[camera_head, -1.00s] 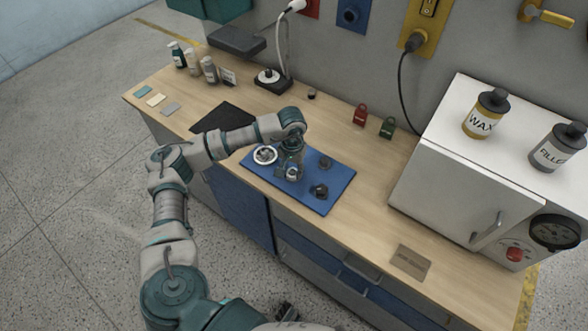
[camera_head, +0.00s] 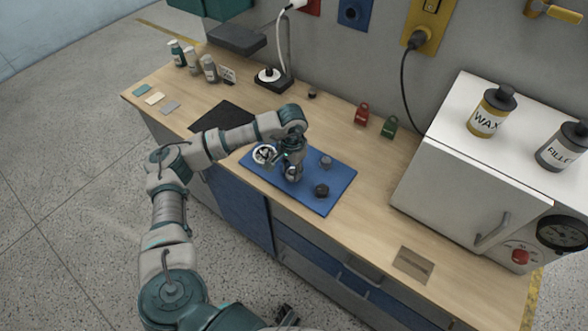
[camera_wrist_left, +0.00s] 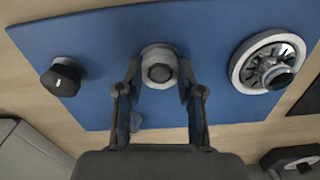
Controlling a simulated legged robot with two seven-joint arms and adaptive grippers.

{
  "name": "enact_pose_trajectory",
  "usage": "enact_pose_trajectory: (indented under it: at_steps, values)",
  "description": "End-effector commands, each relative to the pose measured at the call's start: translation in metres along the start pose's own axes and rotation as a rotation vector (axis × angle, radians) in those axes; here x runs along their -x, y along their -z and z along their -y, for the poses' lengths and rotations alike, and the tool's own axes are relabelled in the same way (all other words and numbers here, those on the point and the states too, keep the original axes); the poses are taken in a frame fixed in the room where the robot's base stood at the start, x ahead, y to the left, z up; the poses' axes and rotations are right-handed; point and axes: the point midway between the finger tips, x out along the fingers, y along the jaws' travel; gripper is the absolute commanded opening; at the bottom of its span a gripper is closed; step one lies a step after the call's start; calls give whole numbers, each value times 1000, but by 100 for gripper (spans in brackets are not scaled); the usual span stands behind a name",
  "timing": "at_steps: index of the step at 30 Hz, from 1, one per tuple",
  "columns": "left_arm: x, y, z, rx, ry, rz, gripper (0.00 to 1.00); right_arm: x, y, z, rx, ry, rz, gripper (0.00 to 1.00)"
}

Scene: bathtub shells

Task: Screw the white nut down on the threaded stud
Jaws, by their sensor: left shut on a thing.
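My left gripper (camera_head: 291,174) points down over the blue mat (camera_head: 336,196). In the left wrist view its two fingers (camera_wrist_left: 159,72) sit on either side of a pale grey-white nut (camera_wrist_left: 158,52) and are shut on it. A darker round end shows in the nut's middle. The stud's thread cannot be made out, and how far down the nut sits cannot be told. In the head view the gripper mostly hides the nut.
On the mat stand a white-rimmed wheel-like part (camera_head: 263,154), a dark knob (camera_head: 321,190) and a grey piece (camera_head: 326,162), close around the gripper. A dark pad (camera_head: 222,116) lies left. A white cabinet (camera_head: 463,185) stands right. The bench between mat and cabinet is clear.

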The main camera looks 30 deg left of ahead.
Motion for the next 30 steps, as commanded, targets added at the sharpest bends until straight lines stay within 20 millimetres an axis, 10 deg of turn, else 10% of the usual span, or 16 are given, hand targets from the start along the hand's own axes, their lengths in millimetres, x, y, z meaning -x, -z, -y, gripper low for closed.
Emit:
enact_pose_trajectory:
  at_steps: [29,30]
  values:
    - [-1,-2,3,-227,5,10,0,30,24,-1,-4,0,-20,66]
    - [-1,-2,3,-227,5,10,42,30,24,-1,-4,-1,-20,66]
